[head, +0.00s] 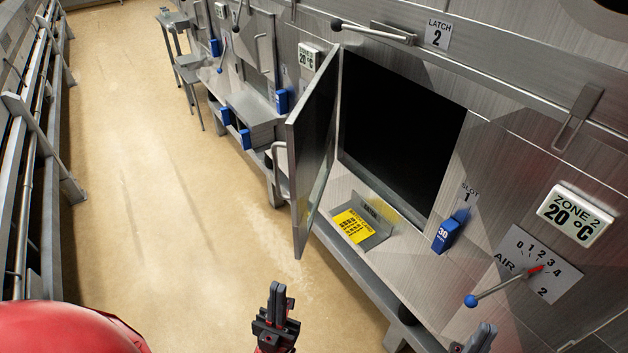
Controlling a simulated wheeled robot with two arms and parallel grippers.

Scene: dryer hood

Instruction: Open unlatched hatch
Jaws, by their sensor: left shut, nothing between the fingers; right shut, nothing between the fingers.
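The hatch door (312,150), a grey metal panel, stands swung well open, hinged at the left side of a dark square opening (400,125). A handle (279,160) shows at its far left side. The latch lever (375,31) with a black knob sits above the opening beside a "LATCH 2" label (438,34). My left gripper (278,300) is shut and empty, below the door and apart from it. My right gripper (485,335) is shut and empty at the bottom edge, near the machine's front, partly cut off.
A ledge with a yellow label (353,226) lies below the opening. A railing (35,150) runs along the left; the floor (150,150) between is clear.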

